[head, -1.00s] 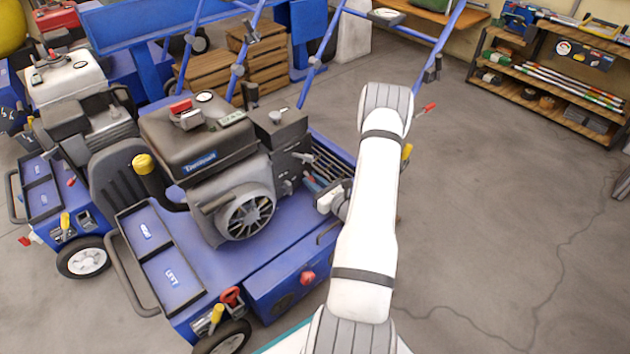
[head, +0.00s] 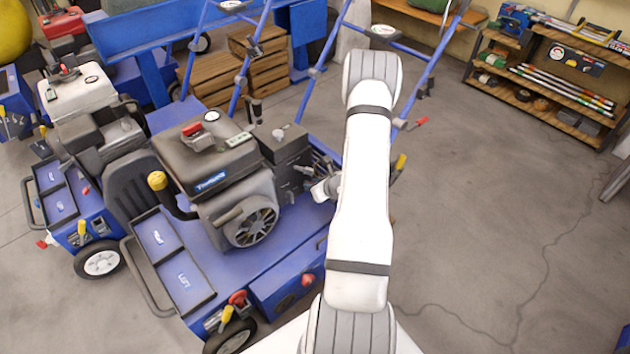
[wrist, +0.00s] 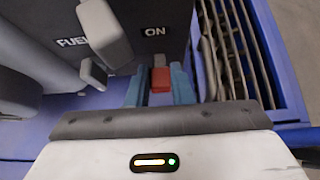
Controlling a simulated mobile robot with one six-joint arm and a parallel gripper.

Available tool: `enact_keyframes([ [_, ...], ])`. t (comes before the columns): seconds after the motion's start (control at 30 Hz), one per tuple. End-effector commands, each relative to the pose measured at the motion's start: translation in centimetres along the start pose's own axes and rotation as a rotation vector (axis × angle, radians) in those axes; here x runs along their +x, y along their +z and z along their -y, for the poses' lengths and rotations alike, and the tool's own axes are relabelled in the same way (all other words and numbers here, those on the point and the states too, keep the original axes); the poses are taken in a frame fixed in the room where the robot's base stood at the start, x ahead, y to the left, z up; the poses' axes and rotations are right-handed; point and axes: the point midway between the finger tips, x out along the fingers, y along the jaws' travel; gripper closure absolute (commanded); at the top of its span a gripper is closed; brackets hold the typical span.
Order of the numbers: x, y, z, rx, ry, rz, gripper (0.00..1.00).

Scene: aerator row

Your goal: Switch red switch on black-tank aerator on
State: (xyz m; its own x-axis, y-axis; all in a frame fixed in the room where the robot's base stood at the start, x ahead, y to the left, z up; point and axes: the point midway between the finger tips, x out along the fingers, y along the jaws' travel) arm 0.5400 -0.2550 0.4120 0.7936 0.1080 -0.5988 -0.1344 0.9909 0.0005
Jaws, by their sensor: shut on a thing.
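The black-tank aerator (head: 235,165) stands in the middle of the head view, with a blue deck and a dark engine. In the wrist view its dark panel (wrist: 145,28) carries an "ON" label and a partly covered "FUEL" label. The red switch (wrist: 160,80) sits just below "ON". My gripper (wrist: 158,74) has its blue fingers on either side of the red switch and is shut on it. In the head view my white arm reaches to the engine's right side, and the switch is hidden there. I cannot tell which way the switch is set.
Grey levers (wrist: 103,32) stand left of the switch, close to my fingers. A ribbed grille (wrist: 225,50) lies to the right. A white-tank aerator (head: 75,92) stands at the left. Shelves (head: 545,85) stand at the back right. The floor (head: 480,220) to the right is clear.

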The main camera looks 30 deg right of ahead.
Motion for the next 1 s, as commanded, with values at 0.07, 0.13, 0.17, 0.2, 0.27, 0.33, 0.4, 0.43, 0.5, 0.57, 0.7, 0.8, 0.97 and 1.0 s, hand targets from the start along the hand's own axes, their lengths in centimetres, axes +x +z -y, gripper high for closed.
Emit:
enact_keyframes([
  [0.07,-0.21,0.58,0.17,-0.001,-0.004,-0.031,1.0],
  [0.13,-0.19,0.64,0.19,-0.001,-0.004,-0.055,1.0],
  [0.17,-0.18,0.66,0.2,-0.001,-0.004,-0.064,1.0],
  [0.2,-0.17,0.7,0.21,0.0,-0.004,-0.073,1.0],
  [0.27,-0.15,0.72,0.22,-0.001,-0.004,-0.085,1.0],
  [0.33,-0.13,0.75,0.21,-0.001,-0.004,-0.094,1.0],
  [0.4,-0.1,0.75,0.21,-0.002,-0.004,-0.099,1.0],
  [0.43,-0.09,0.75,0.2,-0.002,-0.004,-0.1,1.0],
  [0.5,-0.08,0.74,0.2,-0.002,-0.004,-0.101,1.0],
  [0.57,-0.06,0.74,0.2,-0.002,-0.003,-0.101,1.0],
  [0.7,-0.05,0.77,0.19,-0.002,-0.003,-0.1,1.0],
  [0.8,-0.04,0.79,0.18,-0.002,-0.003,-0.099,0.77],
  [0.97,-0.02,0.71,0.07,-0.002,-0.001,-0.101,0.64],
  [1.0,-0.01,0.69,0.05,-0.002,-0.001,-0.101,0.6],
])
